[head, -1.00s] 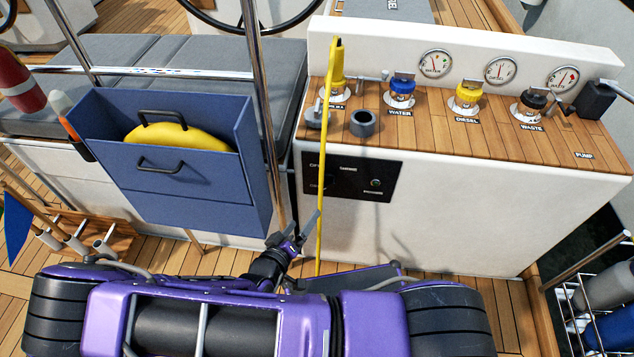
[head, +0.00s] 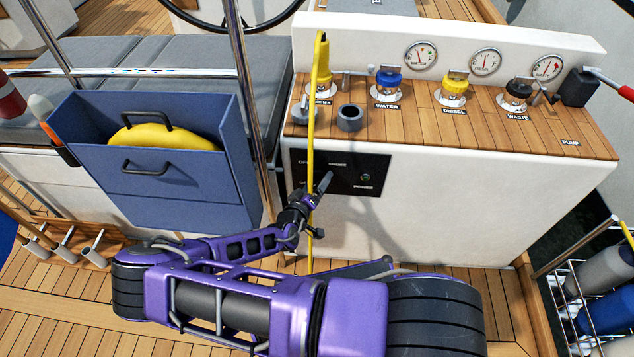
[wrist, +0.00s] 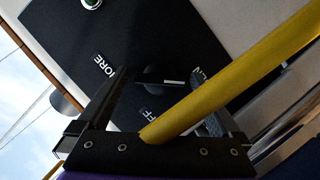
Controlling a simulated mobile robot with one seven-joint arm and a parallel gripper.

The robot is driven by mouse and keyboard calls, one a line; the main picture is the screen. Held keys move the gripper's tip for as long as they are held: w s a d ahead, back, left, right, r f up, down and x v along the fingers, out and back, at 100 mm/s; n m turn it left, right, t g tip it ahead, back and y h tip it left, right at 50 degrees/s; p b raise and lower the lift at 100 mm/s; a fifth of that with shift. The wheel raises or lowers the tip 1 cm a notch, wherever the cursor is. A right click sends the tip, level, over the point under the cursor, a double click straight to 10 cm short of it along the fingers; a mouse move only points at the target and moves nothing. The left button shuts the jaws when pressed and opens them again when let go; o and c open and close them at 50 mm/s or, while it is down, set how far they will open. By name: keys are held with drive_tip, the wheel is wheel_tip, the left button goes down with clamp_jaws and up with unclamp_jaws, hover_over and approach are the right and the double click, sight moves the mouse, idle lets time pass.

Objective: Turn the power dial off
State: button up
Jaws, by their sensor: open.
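The black power panel (head: 345,187) is on the white front of the console, left of its middle. In the wrist view, the round black dial (wrist: 150,76) with a pale pointer line sits on the panel (wrist: 60,25), between lettering partly reading "FF" and "ORE". My gripper (head: 322,182) reaches up to the panel's left part and covers the dial in the head view. Its open jaws (wrist: 165,90) stand to either side of the dial in the wrist view; I cannot tell whether they touch it.
A yellow cable (head: 312,130) hangs from the console top past my gripper; in the wrist view it (wrist: 235,75) crosses in front of the right finger. A blue bin (head: 165,190) and a steel post (head: 243,75) stand left. A green-lit button (head: 365,178) is on the panel.

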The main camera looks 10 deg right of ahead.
drive_tip(key=shift+w+d+f, duration=0.15)
drive_tip(key=shift+w+d, duration=0.15)
drive_tip(key=shift+w, duration=0.1)
drive_tip(key=c, duration=1.3)
